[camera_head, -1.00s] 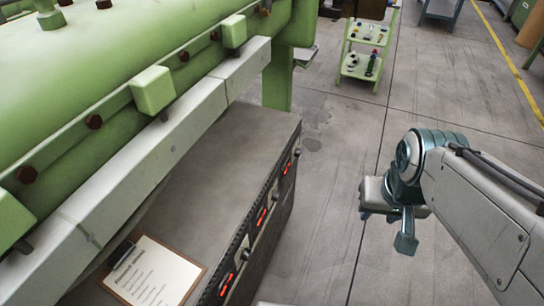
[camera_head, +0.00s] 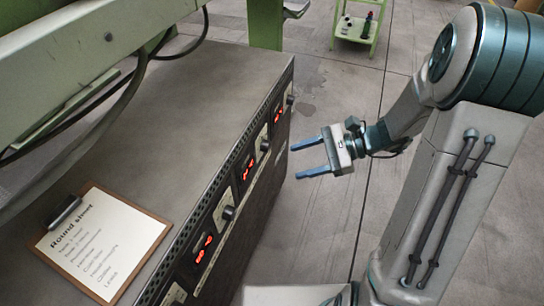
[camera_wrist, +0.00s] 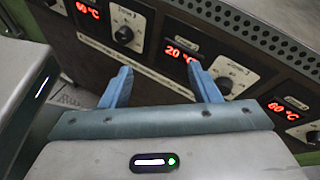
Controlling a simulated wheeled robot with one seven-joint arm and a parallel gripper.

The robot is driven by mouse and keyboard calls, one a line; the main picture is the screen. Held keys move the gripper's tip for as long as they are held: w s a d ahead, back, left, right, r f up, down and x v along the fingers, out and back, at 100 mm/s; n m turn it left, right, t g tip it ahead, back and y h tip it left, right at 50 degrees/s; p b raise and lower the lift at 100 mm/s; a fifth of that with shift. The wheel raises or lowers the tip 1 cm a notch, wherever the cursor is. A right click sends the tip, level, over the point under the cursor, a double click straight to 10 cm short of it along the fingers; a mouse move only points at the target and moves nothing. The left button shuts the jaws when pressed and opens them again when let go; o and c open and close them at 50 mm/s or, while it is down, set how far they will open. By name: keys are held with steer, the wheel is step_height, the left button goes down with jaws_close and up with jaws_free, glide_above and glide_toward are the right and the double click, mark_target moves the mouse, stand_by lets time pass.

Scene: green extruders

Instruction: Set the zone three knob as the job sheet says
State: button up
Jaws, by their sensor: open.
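A grey control cabinet (camera_head: 185,100) has a sloping row of red displays and dark knobs on its front face. The wrist view shows a left knob (camera_wrist: 124,34), a middle knob (camera_wrist: 224,85) and a display (camera_wrist: 180,52) reading 20 °C between them. Zone labels sit above the knobs; their numbers are too small to read surely. A clipboard sheet (camera_head: 105,240), titled "Round sheet", lies on the cabinet top; its lines are not clearly legible. My gripper (camera_head: 295,160) is open and empty, apart from the cabinet front. Its blue fingers (camera_wrist: 159,68) point at the panel.
Other displays read 60 °C, at the left (camera_wrist: 88,9) and right (camera_wrist: 284,110) of the wrist view. A green machine frame (camera_head: 90,50) with hanging cables overhangs the cabinet's back left. A green cart (camera_head: 357,25) stands far back.

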mark_target(266, 146)
steer(key=w+d+f+m+t+y+b, duration=0.45)
steer(key=w+f+m+t+b, duration=0.2)
steer(key=w+f+m, duration=0.35)
steer(key=w+a+f+n+b, duration=0.1)
steer(key=w+a+n+b, duration=0.1)
steer(key=a, duration=1)
steer(key=shift+w+a+h+b, duration=0.3)
steer(key=shift+w+h+b, duration=0.15)
steer(key=shift+w, duration=0.45)
steer(key=shift+f, duration=0.1)
steer(key=c, duration=1)
